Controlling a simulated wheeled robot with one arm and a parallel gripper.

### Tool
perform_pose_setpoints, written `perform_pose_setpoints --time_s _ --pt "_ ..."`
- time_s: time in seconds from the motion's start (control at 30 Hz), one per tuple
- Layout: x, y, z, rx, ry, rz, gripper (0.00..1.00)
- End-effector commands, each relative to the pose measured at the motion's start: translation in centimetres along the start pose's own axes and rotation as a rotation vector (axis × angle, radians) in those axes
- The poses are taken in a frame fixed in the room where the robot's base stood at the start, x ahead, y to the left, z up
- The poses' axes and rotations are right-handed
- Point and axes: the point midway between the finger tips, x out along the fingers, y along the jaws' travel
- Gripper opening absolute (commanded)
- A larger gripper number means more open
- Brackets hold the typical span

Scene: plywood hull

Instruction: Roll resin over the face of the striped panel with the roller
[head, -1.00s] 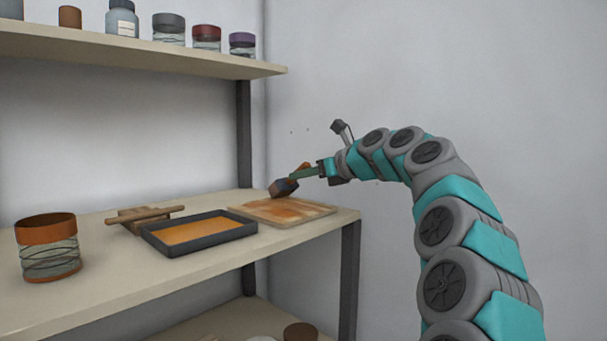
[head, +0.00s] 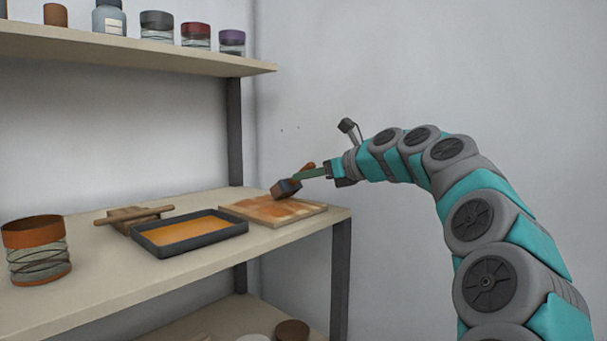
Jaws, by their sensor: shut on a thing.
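The striped panel (head: 262,211) lies flat at the right end of the shelf, its pale wood face streaked with orange-brown. A dark tray (head: 186,242) of orange resin (head: 188,229) sits just left of the panel.
A wooden stick (head: 135,215) rests on a wooden block left of the tray. A jar (head: 37,250) with an orange band stands at far left. An upper shelf (head: 130,54) with several jars overhangs the back. A dark post (head: 341,275) supports the shelf's right end.

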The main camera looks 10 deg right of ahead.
Motion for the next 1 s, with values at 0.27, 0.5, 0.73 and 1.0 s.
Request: perform_pose_setpoints --time_s 0.27,0.5,0.73,1.0 --pt "-1.4 0.0 -0.4 0.000 0.001 -0.002 0.00" --pt "-2.1 0.0 -0.6 0.000 0.002 -0.001 0.00" --pt "-3.5 0.0 -0.9 0.000 0.002 -0.001 0.00" --pt "-4.3 0.0 -1.2 -0.001 0.002 0.000 0.00"
